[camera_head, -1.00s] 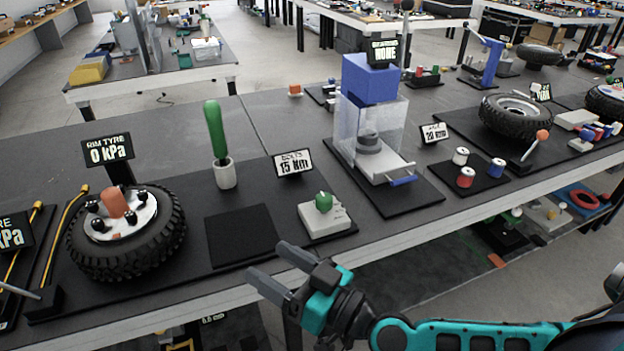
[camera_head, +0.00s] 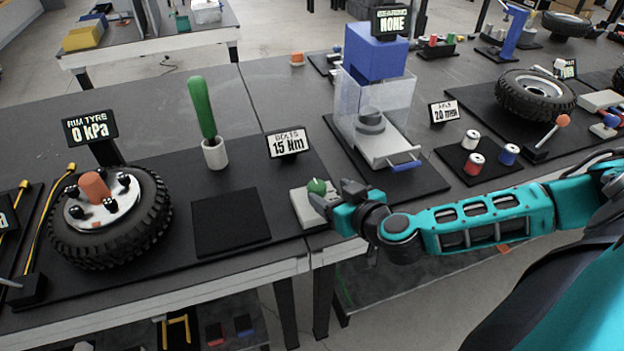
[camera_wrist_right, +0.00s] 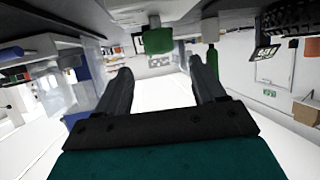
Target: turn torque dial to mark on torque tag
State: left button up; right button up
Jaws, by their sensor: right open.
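The torque dial is a green knob (camera_head: 316,186) on a small white box (camera_head: 303,207) near the bench's front edge. Behind it stands the torque tag (camera_head: 288,144), reading 15 Nm. My right gripper (camera_head: 331,196) is at the right side of the dial, its fingers partly overlapping the box in the head view. In the right wrist view, the open fingers (camera_wrist_right: 161,72) are spread with nothing between them, and the green knob (camera_wrist_right: 158,41) appears ahead, beyond the gap. Contact with the knob cannot be told. The knob's marking is too small to read. My left gripper is not in view.
A green-handled tool (camera_head: 202,108) stands in a white cup (camera_head: 215,153) behind an empty black pad (camera_head: 231,222). A tyre (camera_head: 110,240) with black knobs is at left. A clear-walled press (camera_head: 376,100) stands right of the tag, with a blue handle (camera_head: 405,166).

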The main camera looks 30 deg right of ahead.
aim_at(317, 184)
jog(key=x, duration=0.9)
jog(key=c, duration=0.9)
jog(key=shift+c, duration=0.2)
